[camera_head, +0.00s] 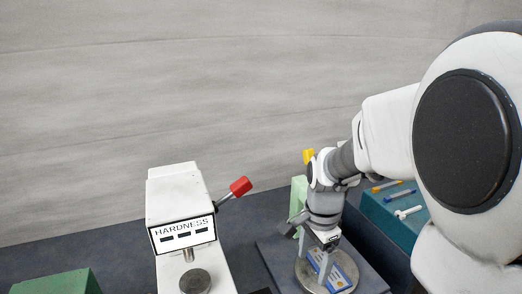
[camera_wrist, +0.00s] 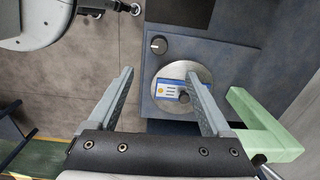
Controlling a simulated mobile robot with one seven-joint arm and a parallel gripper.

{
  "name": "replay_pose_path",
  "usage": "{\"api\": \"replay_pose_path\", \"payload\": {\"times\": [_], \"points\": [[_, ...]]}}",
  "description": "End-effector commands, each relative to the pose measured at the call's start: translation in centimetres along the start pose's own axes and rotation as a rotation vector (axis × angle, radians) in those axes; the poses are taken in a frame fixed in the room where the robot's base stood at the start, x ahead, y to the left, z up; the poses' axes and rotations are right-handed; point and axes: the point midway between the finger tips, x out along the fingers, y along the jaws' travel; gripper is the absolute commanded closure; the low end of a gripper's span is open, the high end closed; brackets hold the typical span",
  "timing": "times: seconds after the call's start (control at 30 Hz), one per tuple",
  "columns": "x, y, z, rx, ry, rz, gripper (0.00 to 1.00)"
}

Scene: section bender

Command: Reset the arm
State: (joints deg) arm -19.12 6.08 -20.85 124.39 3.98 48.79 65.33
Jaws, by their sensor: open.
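My gripper (camera_head: 309,232) is at the end of my arm, in front of the light green frame (camera_head: 299,190) and over the dark base with the round metal plate (camera_head: 307,276). In the wrist view my gripper (camera_wrist: 158,78) has its two grey fingers spread wide, with nothing held between them. The round plate (camera_wrist: 206,74) lies beyond the right finger, which covers part of it. A blue, white and yellow card (camera_wrist: 170,90) lies on the plate. The light green frame (camera_wrist: 265,128) stands to the right of the fingers.
A white hardness tester (camera_head: 180,205) with a red-tipped lever (camera_head: 240,187) stands left of my gripper. A teal tray (camera_head: 402,226) with coloured rods is at the right. A green block (camera_head: 55,283) sits at bottom left. The space above the bench's left side is clear.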

Motion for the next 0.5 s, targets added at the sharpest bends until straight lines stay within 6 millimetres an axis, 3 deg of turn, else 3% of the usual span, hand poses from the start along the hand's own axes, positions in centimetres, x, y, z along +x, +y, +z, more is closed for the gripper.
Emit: {"api": "replay_pose_path", "payload": {"times": [0.27,0.5], "points": [[-5.7,3.0,1.5,-0.361,0.021,-0.155,0.17],[-9.7,6.7,3.0,-0.720,0.143,-0.261,0.17]]}}
